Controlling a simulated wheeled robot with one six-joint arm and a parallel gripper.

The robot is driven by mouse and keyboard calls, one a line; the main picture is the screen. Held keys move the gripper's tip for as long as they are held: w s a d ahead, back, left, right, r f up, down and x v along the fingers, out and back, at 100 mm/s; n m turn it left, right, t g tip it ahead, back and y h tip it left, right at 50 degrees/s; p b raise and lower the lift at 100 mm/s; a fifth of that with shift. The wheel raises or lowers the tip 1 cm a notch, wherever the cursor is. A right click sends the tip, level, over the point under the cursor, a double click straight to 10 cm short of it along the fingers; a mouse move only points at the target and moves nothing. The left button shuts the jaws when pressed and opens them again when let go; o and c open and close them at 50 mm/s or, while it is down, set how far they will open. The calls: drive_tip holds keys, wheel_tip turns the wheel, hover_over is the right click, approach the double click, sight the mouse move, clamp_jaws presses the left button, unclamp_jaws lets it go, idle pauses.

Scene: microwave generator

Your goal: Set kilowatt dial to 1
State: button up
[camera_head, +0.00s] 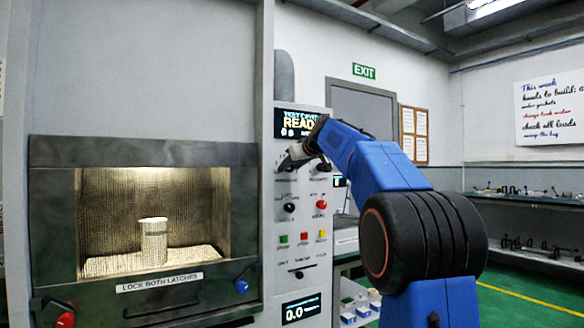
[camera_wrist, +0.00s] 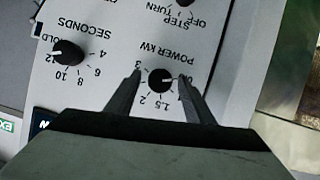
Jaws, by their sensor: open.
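The kilowatt dial (camera_wrist: 160,79) is a round black knob labelled POWER KW, shown upside down in the wrist view. Its pale pointer mark points to the right, toward the label partly covered by a finger. Marks 3, 2 and 1.5 are readable around it; the other numbers are hidden or unclear. My gripper (camera_wrist: 160,74) is open, with one finger on each side of the dial. I cannot tell whether the fingers touch it. In the head view my gripper (camera_head: 297,158) is at the upper part of the control panel (camera_head: 258,240) and hides the dial.
The seconds dial (camera_wrist: 67,52) is close by on the left in the wrist view. A step-turn knob (camera_wrist: 184,2) is at the top edge. In the head view, a red knob (camera_head: 321,204) and several coloured buttons sit lower on the panel. The oven chamber (camera_head: 110,205) holds a cylinder (camera_head: 153,243).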

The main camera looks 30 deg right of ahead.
drive_tip(key=c, duration=1)
drive_tip(key=shift+c, duration=0.2)
drive_tip(key=m+y, duration=0.1)
drive_tip(key=m, duration=0.1)
drive_tip(key=shift+d+m+y, duration=0.2)
drive_tip(key=shift+m+y, duration=0.1)
drive_tip(key=shift+y, duration=0.1)
drive_tip(key=shift+d+f+m+y, duration=0.1)
drive_tip(key=shift+f+m+y, duration=0.05)
drive_tip(key=shift+m+y, duration=1.3)
drive_tip(key=shift+m, duration=0.35)
